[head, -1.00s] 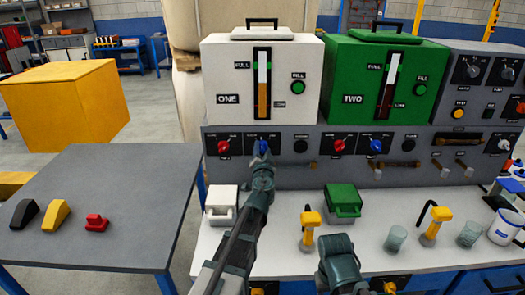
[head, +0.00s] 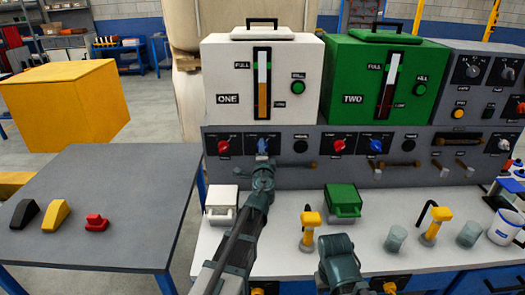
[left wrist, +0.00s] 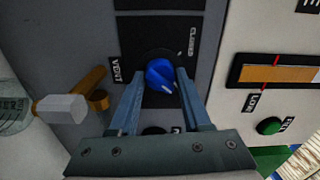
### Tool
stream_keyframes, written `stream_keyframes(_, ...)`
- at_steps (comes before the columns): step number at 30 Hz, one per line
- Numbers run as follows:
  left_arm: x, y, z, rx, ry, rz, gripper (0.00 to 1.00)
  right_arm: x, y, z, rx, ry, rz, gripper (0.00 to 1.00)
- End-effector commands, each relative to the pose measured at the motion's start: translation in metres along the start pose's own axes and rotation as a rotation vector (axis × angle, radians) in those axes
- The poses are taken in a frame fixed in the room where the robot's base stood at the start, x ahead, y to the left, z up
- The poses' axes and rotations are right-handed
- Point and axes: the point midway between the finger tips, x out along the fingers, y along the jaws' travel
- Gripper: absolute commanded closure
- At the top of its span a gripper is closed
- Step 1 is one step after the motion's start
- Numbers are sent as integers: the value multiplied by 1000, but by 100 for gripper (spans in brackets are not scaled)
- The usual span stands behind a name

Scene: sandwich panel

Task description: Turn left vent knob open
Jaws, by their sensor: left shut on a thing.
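The left vent knob (head: 262,144) is blue, in the white-box side of the grey panel, beside a red knob. In the left wrist view the blue knob (left wrist: 160,75) has a white pointer mark towards the lower right, with "VENT" to its left and "CLOSED" at its upper right. My left gripper (head: 262,157) reaches up to the knob from below. In the left wrist view its two blue-grey fingers (left wrist: 161,82) are shut on the knob, one on each side. A link of my right arm shows at the bottom of the head view; its fingers do not show.
A white tank (head: 225,75) and a green tank (head: 345,80) stand above the panel. A second blue knob (head: 376,147) is farther right. A white handled block (head: 222,198), a green one (head: 343,198) and yellow-topped tools (head: 310,219) stand on the bench below.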

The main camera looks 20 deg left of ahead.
Motion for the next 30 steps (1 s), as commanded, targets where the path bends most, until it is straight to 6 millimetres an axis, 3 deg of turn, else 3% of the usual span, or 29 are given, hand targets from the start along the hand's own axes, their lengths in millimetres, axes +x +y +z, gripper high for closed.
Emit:
stream_keyframes(24, -1, 0, 0, 109, 1, 0, 100, 0, 0, 0, 0, 0, 0, 50)
stream_keyframes(25, -1, 0, 0, 109, 1, 0, 50, 0, 0, 0, 0, 0, 0, 50)
stream_keyframes(30, -1, 0, 0, 108, 1, 0, 22, 0, 0, 0, 0, 0, 0, 50)
